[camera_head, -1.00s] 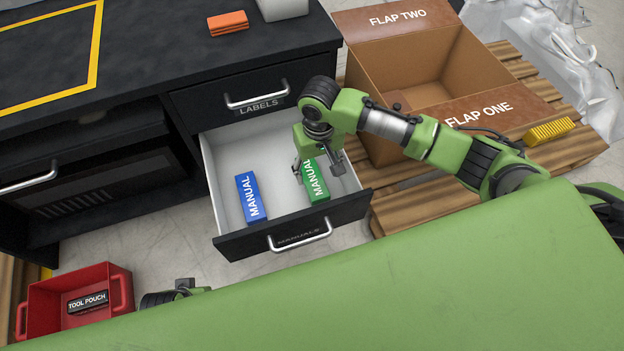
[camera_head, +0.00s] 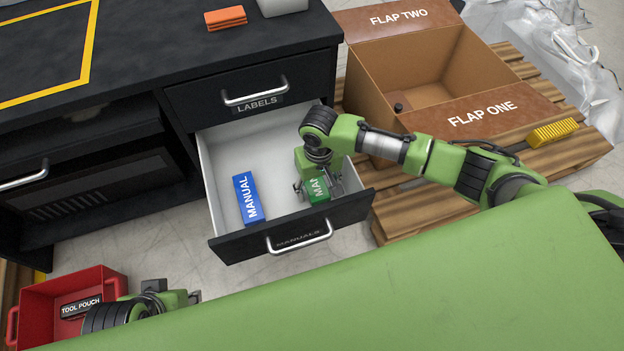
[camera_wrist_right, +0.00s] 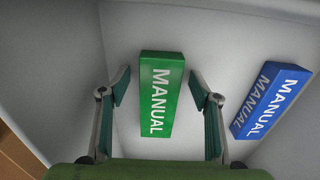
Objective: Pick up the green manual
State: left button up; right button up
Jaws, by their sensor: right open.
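The green manual (camera_head: 318,190) lies in the open drawer marked MANUALS (camera_head: 222,215), partly hidden by my right gripper in the head view. My right gripper (camera_head: 320,192) is over it inside the drawer. In the right wrist view, the green manual (camera_wrist_right: 160,95) sits between the two open fingers of the right gripper (camera_wrist_right: 160,98), with a gap on each side. The blue manual (camera_head: 247,198) lies to its left in the head view and on the right in the wrist view (camera_wrist_right: 270,100). My left gripper (camera_head: 175,293) shows partly at lower left; its jaws are unclear.
The closed LABELS drawer (camera_head: 240,88) is above and behind. An open cardboard box (camera_head: 440,75) stands on a wooden pallet (camera_head: 560,153) at right, with a yellow item (camera_head: 553,133) beside it. A red bin (camera_head: 40,301) with a tool pouch (camera_head: 80,306) is at lower left.

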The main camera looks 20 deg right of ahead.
jog(key=shift+f, duration=0.1)
jog(key=c, duration=1.3)
jog(key=shift+c, duration=0.2)
